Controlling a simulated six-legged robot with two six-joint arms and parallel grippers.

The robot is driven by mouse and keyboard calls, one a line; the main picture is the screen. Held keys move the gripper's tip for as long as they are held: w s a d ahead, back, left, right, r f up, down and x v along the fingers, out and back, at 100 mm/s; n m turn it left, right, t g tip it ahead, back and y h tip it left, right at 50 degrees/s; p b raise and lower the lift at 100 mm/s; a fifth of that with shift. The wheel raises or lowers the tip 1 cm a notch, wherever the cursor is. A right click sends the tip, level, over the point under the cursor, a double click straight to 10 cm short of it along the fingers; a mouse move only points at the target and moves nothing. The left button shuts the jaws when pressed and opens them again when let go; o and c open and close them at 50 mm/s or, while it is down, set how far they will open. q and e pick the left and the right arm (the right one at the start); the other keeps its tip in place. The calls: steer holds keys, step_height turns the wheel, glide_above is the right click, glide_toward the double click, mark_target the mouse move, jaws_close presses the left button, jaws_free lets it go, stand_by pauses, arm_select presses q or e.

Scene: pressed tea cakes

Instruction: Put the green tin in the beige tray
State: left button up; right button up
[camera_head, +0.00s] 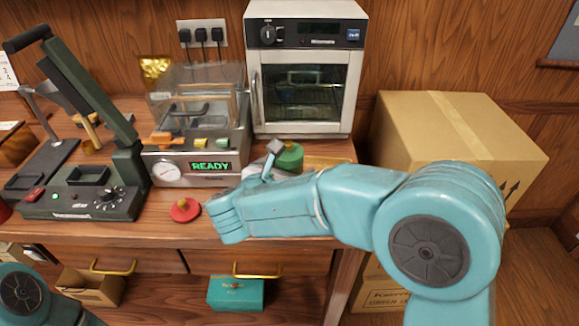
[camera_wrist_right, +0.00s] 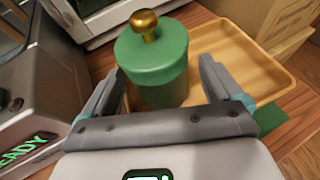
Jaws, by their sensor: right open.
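The green tin (camera_wrist_right: 152,72) has a green lid and a gold knob. In the wrist view it stands upright between the two fingers of my right gripper (camera_wrist_right: 158,74), which is open, with a gap visible at the right finger. In the head view the tin (camera_head: 291,158) is partly hidden behind my right gripper (camera_head: 274,148) and arm. The beige tray (camera_wrist_right: 263,72) lies just behind and right of the tin. In the head view only a strip of the tray (camera_head: 325,162) shows above my arm. The tin hides the tray's left part. My left gripper is out of view.
A steel oven (camera_head: 304,70) stands behind the tin. A machine with a READY display (camera_head: 210,167) and a dark press (camera_head: 85,200) stand left. A red knobbed disc (camera_head: 185,209) lies near the front. A large cardboard box (camera_head: 440,125) stands right.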

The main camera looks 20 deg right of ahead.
steer(key=v, duration=0.9)
steer(key=shift+s+a+r, duration=0.1)
steer(key=shift+s+a, duration=0.05)
steer(key=shift+s, duration=0.1)
